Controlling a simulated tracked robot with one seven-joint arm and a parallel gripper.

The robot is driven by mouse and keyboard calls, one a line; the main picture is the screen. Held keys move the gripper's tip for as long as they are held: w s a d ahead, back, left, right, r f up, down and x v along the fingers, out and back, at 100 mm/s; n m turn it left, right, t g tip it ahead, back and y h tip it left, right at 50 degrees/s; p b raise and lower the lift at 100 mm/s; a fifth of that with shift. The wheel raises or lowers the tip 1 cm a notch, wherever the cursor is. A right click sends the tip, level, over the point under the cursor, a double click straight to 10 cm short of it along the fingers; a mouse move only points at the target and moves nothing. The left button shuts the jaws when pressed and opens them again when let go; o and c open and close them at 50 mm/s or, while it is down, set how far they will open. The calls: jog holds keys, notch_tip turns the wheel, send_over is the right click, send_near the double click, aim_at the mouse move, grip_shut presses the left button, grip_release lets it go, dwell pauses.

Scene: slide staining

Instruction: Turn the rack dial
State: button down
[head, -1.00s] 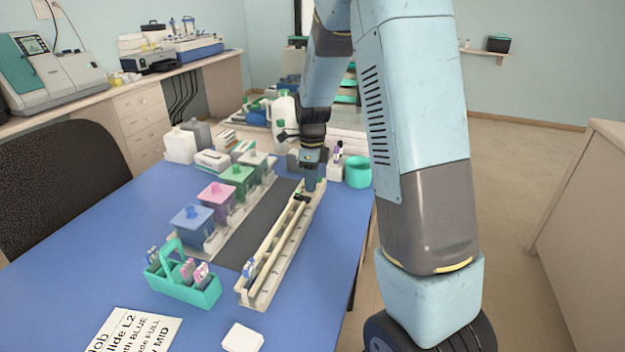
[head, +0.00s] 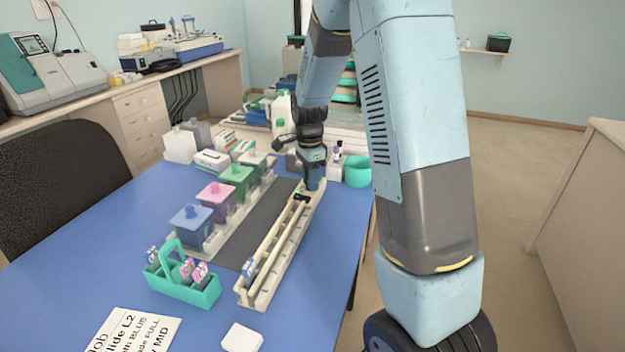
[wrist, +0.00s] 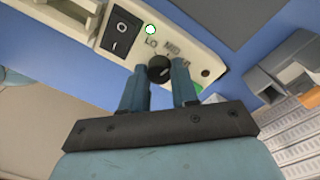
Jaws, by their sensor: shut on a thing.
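The rack (head: 268,262) is a long cream frame on the blue table, with its control panel at the far end. In the wrist view the panel (wrist: 196,62) carries a round black dial (wrist: 159,68) with the marks LO and MID above it and a further mark partly hidden. My gripper (wrist: 161,74) has its two blue fingers on either side of the dial and is shut on it. The gripper also shows in the head view (head: 312,186), pointing down at the rack's far end. The dial's pointer direction is hard to make out.
A black rocker switch (wrist: 121,33) and a lit green lamp (wrist: 151,29) sit beside the dial. Lidded staining jars (head: 191,226) stand left of the rack. A teal slide carrier (head: 185,285) is in front. A teal cup (head: 357,171) stands right of my gripper.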

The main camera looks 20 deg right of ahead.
jog(key=n, duration=0.6)
jog(key=shift+s+a, duration=0.1)
jog(key=shift+a, duration=0.1)
jog(key=n, duration=0.6)
jog(key=shift+f+n+h, duration=0.1)
jog(key=shift+n+h, duration=0.2)
jog(key=c, duration=1.1)
grip_release()
jog(key=shift+s, duration=0.1)
jog(key=shift+c, duration=0.2)
